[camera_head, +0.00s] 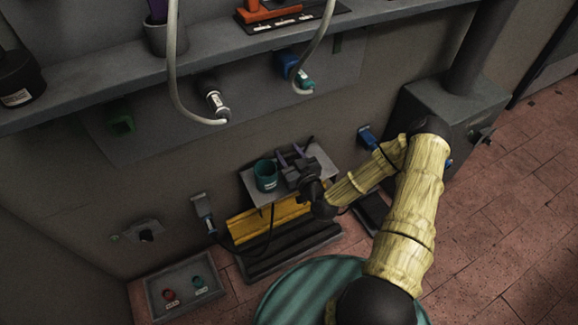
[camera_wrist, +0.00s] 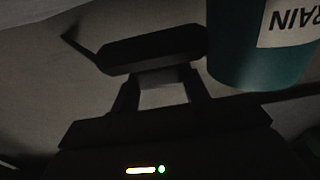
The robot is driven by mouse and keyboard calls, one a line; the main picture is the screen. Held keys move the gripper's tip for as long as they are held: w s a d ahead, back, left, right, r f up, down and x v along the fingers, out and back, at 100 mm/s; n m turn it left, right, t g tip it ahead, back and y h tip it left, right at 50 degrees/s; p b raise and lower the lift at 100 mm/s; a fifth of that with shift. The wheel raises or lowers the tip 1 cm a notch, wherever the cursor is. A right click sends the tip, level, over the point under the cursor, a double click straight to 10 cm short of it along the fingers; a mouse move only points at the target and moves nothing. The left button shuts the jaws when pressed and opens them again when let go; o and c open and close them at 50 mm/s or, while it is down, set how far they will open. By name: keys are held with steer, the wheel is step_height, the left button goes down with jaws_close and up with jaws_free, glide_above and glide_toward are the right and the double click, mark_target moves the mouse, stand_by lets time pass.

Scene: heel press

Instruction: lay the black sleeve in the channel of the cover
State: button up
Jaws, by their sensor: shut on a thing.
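My gripper (camera_wrist: 160,85) is over a small grey shelf in the head view (camera_head: 299,168). In the wrist view, a dark elongated piece with a thin bent end, seemingly the black sleeve (camera_wrist: 150,48), lies across both fingertips, and the gripper is shut on it. Its outline is hard to make out in the head view. A low yellow piece with dark lengthwise strips, possibly the cover (camera_head: 250,222), lies below the shelf against the wall. The shelf and my gripper hide part of it. I cannot tell which groove is the channel.
A teal cup (camera_head: 266,175) stands on the grey shelf (camera_head: 258,193), close beside my gripper; its label shows in the wrist view (camera_wrist: 290,22). A black cable (camera_head: 268,248) hangs near the yellow piece. A grey tray (camera_head: 152,300) with red and teal parts is at lower left.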

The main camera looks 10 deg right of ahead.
mark_target(289, 162)
steer(key=shift+w+f, duration=0.1)
steer(key=shift+f, duration=0.1)
steer(key=shift+f+b, duration=0.75)
steer(key=shift+f, duration=1)
steer(key=shift+f, duration=0.15)
steer(key=o, duration=0.7)
steer(key=p+v, duration=0.2)
steer(key=v, duration=1)
